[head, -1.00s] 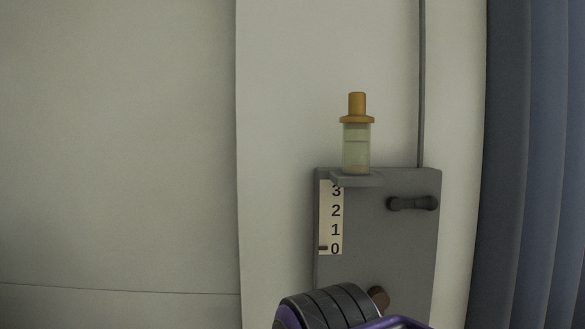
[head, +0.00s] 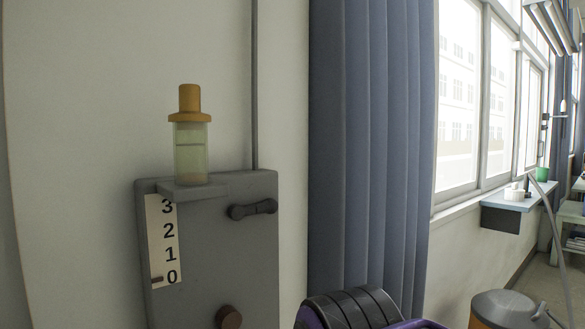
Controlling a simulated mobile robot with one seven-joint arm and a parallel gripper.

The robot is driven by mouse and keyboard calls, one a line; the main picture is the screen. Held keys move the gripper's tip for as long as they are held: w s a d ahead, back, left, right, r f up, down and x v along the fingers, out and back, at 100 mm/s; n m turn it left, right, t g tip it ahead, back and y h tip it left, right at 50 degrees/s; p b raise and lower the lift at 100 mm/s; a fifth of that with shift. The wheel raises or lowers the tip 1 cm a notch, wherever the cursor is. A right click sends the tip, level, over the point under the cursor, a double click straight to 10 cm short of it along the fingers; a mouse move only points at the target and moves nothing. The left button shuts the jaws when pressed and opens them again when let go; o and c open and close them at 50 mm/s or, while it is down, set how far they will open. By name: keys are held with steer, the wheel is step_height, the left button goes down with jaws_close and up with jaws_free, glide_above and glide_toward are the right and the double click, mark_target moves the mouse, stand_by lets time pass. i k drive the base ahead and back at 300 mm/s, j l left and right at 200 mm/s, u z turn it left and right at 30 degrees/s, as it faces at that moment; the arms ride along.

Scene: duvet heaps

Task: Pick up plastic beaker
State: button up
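No object is clearly recognisable as the plastic beaker. A small green cup (head: 542,174), far off on the window shelf at the right of the head view, could be it, but it is too small to tell. A clear container with an orange stopper (head: 191,145) stands upright on a ledge of a grey wall box at the left. Part of my arm, black-ribbed and purple, shows at the bottom edge, but my gripper is out of view.
The grey wall box (head: 215,245) carries a black handle and a number strip. A blue curtain (head: 370,140) hangs beside it. The window shelf (head: 508,196) also holds white items.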

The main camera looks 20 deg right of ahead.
mark_target(542, 173)
steer(key=z, duration=2.15)
steer(key=i+l+z, duration=1.05)
steer(key=i, duration=0.25)
steer(key=i+l+z, duration=0.1)
steer(key=i+z, duration=0.15)
steer(key=i, duration=0.25)
steer(key=i+u, duration=0.2)
steer(key=i, duration=0.35)
steer(key=i+l+u, duration=0.2)
steer(key=i, duration=0.35)
steer(key=i+j+u, duration=0.1)
steer(key=i+u, duration=0.2)
steer(key=i, duration=0.25)
steer(key=i+u, duration=0.25)
steer(key=i, duration=0.25)
steer(key=i+u, duration=0.15)
steer(key=i, duration=1.05)
steer(key=l, duration=0.1)
